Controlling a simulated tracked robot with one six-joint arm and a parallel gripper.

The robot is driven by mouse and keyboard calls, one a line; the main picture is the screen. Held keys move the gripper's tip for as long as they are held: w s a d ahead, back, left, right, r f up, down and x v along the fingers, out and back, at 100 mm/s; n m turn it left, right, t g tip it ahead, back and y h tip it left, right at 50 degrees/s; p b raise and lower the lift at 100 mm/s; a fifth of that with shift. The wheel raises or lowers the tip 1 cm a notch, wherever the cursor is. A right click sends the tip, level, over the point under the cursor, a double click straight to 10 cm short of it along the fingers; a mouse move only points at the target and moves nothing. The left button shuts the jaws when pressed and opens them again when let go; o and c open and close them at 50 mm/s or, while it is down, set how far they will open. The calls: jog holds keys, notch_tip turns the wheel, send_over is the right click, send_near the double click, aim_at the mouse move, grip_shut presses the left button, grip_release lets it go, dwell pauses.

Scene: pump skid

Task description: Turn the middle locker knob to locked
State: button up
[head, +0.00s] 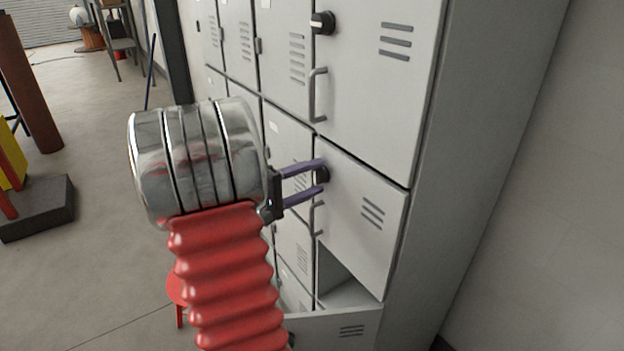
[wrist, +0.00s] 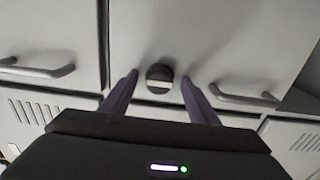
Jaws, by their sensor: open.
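The middle locker door (head: 362,215) is shut, with vent slots and a handle (head: 318,219) below its knob. The knob (head: 322,174) is black and round. In the wrist view the knob (wrist: 159,78) shows a pale bar lying across the picture. My gripper (head: 322,176) has two purple fingers, open, one above and one below the knob in the head view. In the wrist view my gripper (wrist: 160,80) has a finger on each side of the knob, with gaps visible, so it does not grip it. How deep the fingertips reach is hard to tell.
The upper locker door (head: 380,80) has its own black knob (head: 322,22) and a handle (head: 317,95). The lower locker door (head: 335,328) hangs open, showing a dark compartment (head: 345,290). A red stool (head: 177,290) stands low behind my arm.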

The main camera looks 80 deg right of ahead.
jog(key=shift+c, duration=0.2)
jog(key=c, duration=1)
jog(key=shift+f+n, duration=0.1)
jog(key=shift+n, duration=0.2)
jog(key=n, duration=1.3)
jog(key=shift+f, duration=0.1)
jog(key=shift+n, duration=2.2)
